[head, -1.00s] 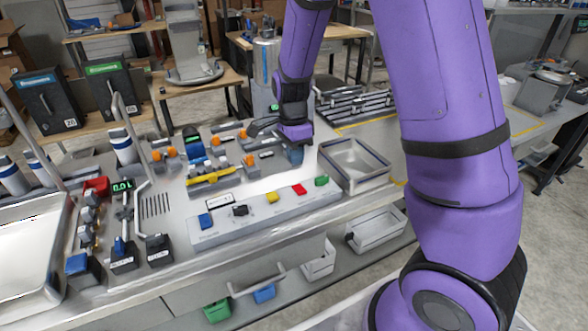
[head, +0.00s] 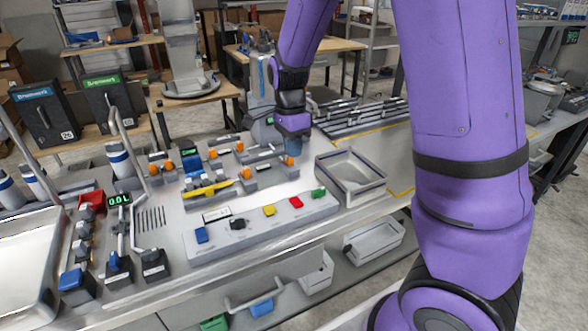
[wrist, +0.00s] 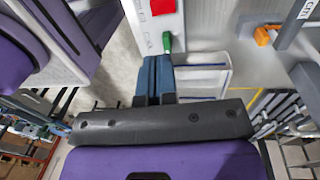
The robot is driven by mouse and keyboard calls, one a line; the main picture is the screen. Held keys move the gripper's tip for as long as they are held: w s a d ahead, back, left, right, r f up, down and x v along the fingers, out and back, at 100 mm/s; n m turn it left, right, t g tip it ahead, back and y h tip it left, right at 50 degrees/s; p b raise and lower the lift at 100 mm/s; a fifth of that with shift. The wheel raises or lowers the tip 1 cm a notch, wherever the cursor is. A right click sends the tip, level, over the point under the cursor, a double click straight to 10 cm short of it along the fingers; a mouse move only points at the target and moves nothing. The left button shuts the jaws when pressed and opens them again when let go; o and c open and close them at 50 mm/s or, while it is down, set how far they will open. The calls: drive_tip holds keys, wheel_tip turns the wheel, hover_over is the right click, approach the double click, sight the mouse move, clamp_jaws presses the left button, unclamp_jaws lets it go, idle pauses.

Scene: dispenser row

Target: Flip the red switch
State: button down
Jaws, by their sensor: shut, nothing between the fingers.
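The red switch (head: 296,202) stands on a pale switch strip (head: 215,247) at the front of the bench, between a yellow switch (head: 269,210) and a green switch (head: 318,193). In the wrist view the red switch (wrist: 163,6) is cut off by the top edge, and the green switch (wrist: 167,42) shows just beyond my fingertips. My gripper (head: 292,146) is above the bench, behind the strip's right end in the head view. In the wrist view my gripper (wrist: 157,62) has its blue fingers shut together and empty. I cannot tell its height above the strip.
An empty metal tray (head: 350,190) lies right of the strip. Blocks with orange knobs (head: 246,173) stand behind it. More switches and a green display (head: 118,199) are at the left. Dark rails (head: 350,115) lie behind the tray.

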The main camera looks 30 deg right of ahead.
sight(298, 203)
drive_tip(key=shift+s+d, duration=0.1)
drive_tip(key=shift+s, duration=0.25)
drive_tip(key=f, duration=0.4)
drive_tip(key=s+f, duration=0.1)
drive_tip(key=f, duration=0.8)
drive_tip(key=shift+s+f, duration=0.15)
drive_tip(key=shift+s, duration=0.15)
drive_tip(key=shift+f, duration=0.3)
drive_tip(key=shift+s+f, duration=0.2)
drive_tip(key=shift+w, duration=0.15)
